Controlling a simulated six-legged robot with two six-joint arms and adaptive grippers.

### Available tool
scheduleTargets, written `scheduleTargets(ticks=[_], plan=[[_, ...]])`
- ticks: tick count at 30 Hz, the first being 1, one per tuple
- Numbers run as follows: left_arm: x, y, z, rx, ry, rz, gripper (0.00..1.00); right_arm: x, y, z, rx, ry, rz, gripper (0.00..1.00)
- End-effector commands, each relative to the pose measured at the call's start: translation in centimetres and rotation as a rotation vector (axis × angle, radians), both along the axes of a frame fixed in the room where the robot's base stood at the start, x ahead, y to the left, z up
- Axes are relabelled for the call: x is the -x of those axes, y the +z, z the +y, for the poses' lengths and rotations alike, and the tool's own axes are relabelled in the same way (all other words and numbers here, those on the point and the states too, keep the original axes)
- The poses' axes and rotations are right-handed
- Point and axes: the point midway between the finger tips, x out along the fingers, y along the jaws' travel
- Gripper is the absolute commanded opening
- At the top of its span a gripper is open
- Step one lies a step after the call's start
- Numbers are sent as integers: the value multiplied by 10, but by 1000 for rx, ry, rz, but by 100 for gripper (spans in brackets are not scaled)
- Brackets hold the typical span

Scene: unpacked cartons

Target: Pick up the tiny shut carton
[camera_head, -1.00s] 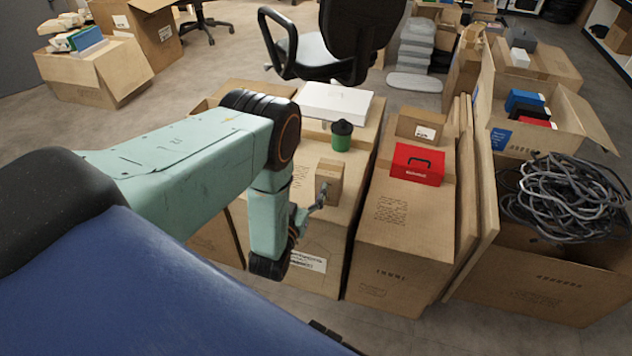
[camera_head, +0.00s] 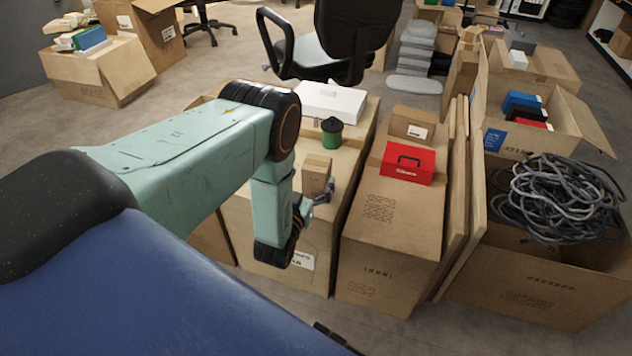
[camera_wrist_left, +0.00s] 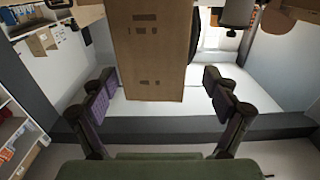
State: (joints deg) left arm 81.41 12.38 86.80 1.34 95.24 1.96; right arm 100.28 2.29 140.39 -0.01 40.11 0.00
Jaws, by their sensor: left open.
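The tiny shut carton (camera_head: 316,172) is a small plain brown box standing upright on top of a large closed carton (camera_head: 342,178). My left gripper (camera_head: 322,195) is at its near right side in the head view, with a finger overlapping its lower right edge. In the left wrist view the small carton (camera_wrist_left: 150,45) fills the upper middle, between the two spread fingers of my left gripper (camera_wrist_left: 158,80). Gaps show on both sides, so the fingers look apart from it. The gripper is open. Its other finger is hidden in the head view.
A green canister with a black lid (camera_head: 331,137) stands behind the small carton, and a white box (camera_head: 330,102) behind that. A red case (camera_head: 407,164) sits on the carton to the right. An open carton with grey cables (camera_head: 555,200) is farther right.

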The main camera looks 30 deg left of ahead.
Motion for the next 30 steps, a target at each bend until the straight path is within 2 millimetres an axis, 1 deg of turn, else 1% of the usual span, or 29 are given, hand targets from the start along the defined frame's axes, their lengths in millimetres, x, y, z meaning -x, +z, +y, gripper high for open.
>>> scheduleTargets(ticks=[1, 6, 15, 30], plan=[[-8, -2, 2, -1, 1, -4, 88, 0, -8, 0, 0, 0, 0, 0], [-26, -2, 5, 0, 0, -1, 88, 0, -15, 0, 0, 0, 0, 0], [-29, 0, 3, 0, -1, 2, 87, 0, -14, 0, 0, 0, 0, 0], [-29, 0, 3, 0, -1, 2, 44, 0, -14, 0, 0, 0, 0, 0]])
